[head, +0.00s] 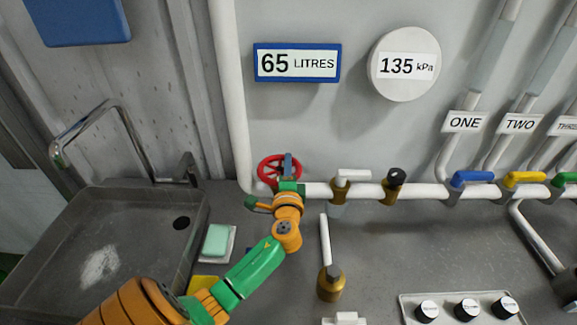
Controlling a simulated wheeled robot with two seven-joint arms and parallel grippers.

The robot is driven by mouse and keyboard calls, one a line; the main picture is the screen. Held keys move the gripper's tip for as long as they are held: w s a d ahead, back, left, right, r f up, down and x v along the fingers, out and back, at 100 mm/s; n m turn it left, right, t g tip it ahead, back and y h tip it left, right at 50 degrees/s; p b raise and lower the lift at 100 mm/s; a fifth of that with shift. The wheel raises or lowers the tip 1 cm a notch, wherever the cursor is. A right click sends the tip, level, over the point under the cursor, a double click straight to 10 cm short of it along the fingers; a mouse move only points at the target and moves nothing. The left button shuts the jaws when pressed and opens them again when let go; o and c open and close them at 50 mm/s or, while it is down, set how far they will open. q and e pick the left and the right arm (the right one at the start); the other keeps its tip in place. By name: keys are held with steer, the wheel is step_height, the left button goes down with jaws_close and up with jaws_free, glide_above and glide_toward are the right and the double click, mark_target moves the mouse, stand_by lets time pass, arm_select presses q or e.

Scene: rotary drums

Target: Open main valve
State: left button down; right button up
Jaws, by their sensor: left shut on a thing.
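The main valve is a red handwheel (265,168) on the white pipe that runs along the back wall, just right of the vertical white pipe. My left gripper (287,167) is at the wheel's right part, shut on it. My orange and green left arm comes up from the lower left and hides the wheel's lower right side and the valve body. My right gripper is not in view.
A grey sink (95,250) with a chrome tap stands at left, with a green soap (216,240) beside it. Right of the wheel are a white-handled tap (352,176), a brass fitting (331,286), and blue (472,178) and yellow (524,178) valve handles. Displays read 65 litres and 135 kPa.

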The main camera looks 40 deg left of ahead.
arm_select(q)
steer(key=c, duration=0.8)
jaws_free()
steer(key=shift+o, duration=0.2)
steer(key=b+v, duration=0.1)
steer(key=v, duration=0.6)
steer(key=shift+a+f+b, duration=0.1)
steer(key=shift+b, duration=0.2)
steer(key=shift+s, duration=0.1)
